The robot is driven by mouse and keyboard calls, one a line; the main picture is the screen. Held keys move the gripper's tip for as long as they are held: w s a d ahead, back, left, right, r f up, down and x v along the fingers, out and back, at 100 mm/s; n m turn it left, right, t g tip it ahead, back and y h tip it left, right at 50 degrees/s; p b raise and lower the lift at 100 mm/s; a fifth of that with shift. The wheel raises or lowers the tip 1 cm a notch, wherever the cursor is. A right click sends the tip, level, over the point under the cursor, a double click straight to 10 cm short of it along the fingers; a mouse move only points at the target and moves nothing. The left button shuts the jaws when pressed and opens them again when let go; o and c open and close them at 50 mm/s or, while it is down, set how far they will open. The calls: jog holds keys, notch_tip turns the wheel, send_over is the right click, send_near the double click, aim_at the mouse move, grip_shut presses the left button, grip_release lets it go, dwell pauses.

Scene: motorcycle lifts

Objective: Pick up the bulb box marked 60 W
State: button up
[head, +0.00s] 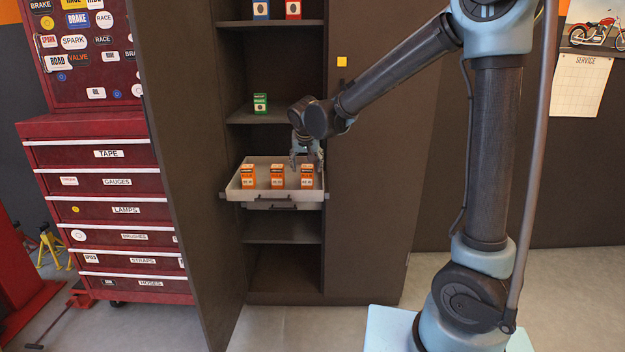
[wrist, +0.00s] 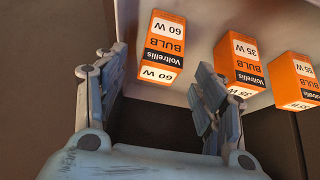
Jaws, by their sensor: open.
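Three orange-and-white bulb boxes stand in a row in a pulled-out pale tray (head: 276,198). The one marked 60 W (wrist: 163,48) is at the left of the upside-down wrist view; it matches the right-hand box (head: 307,176) in the head view. The middle box (wrist: 240,62) reads 35 W and the third (wrist: 293,82) reads 55 W. My gripper (head: 306,158) is open and empty at the tray's right end, close to the 60 W box. In the wrist view my gripper's fingers (wrist: 160,68) lie either side of the 60 W box's direction; contact cannot be told.
The tray sits inside a dark cabinet between its open doors (head: 185,150). A green box (head: 260,103) stands on the shelf above, and blue (head: 261,9) and red (head: 293,9) boxes stand higher up. A red tool chest (head: 105,205) is at the left.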

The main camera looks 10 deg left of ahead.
aim_at(307, 167)
jog(key=shift+x, duration=2.8)
jog(key=shift+c, duration=0.5)
jog(key=c, duration=1.1)
